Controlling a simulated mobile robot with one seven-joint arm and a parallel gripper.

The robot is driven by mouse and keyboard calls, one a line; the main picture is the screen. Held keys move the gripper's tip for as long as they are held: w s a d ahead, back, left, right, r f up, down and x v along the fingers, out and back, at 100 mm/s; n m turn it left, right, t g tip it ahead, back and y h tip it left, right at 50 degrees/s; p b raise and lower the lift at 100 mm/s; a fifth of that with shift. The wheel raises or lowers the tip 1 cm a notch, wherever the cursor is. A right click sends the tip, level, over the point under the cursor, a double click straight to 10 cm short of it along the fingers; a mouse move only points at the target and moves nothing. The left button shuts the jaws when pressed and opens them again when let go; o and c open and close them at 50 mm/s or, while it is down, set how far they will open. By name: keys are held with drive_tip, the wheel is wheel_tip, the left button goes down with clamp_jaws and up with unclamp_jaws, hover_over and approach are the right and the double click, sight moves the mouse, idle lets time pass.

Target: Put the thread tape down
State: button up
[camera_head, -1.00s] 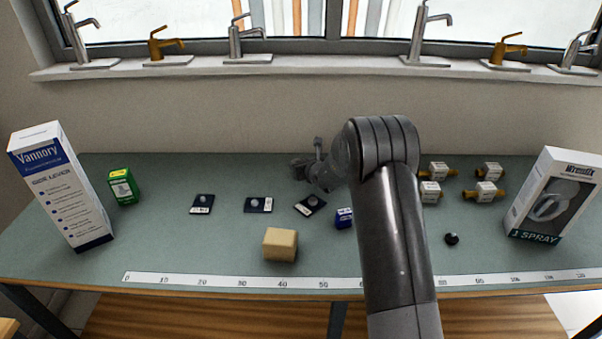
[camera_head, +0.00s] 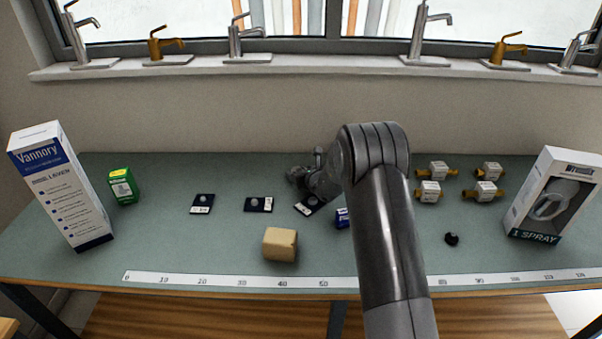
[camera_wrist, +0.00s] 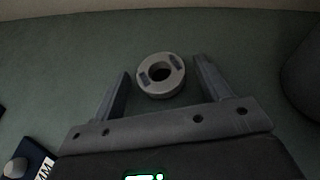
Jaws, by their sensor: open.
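The thread tape, a pale grey ring-shaped roll (camera_wrist: 174,84) with a dark centre hole, shows in the wrist view. It lies flat on the green bench top (camera_wrist: 60,70), between and slightly beyond the fingers. My gripper (camera_wrist: 161,68) is open, with one finger on each side of the roll and a visible gap at each side. In the head view my arm's end is over the back middle of the bench; the fingers and the roll are hidden there.
Several dark cards with small parts, such as one card (camera_head: 258,204), lie left of my arm. A blue box (camera_head: 342,218) is close by my arm. A tan block (camera_head: 280,244) sits in front. Brass valves (camera_head: 428,191) stand to the right.

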drive_tip(key=shift+r, duration=0.1)
drive_tip(key=shift+s+d+r, duration=0.1)
drive_tip(key=shift+s+r, duration=0.05)
drive_tip(key=shift+s, duration=0.05)
drive_tip(key=v, duration=1.1)
drive_tip(key=shift+s+d, duration=0.15)
drive_tip(key=shift+s, duration=0.05)
drive_tip(key=s+a+r+n+g+y, duration=0.2)
drive_tip(key=s+r+n+g, duration=0.1)
drive_tip(key=s+r+n, duration=0.55)
drive_tip(key=s+a+r+n+g+y, duration=0.2)
drive_tip(key=s+a+r+n, duration=0.1)
drive_tip(key=s+r+n, duration=0.6)
drive_tip(key=s+d+n+h, duration=0.4)
drive_tip(key=s+d+n, duration=0.2)
drive_tip(key=s, duration=0.7)
drive_tip(key=s+d+r+n+g+h, duration=0.1)
drive_tip(key=s+d+n+h, duration=0.4)
drive_tip(key=s+d, duration=0.5)
drive_tip(key=s+n, duration=0.2)
drive_tip(key=shift+s+r+g+h, duration=0.3)
drive_tip(key=shift+s, duration=0.1)
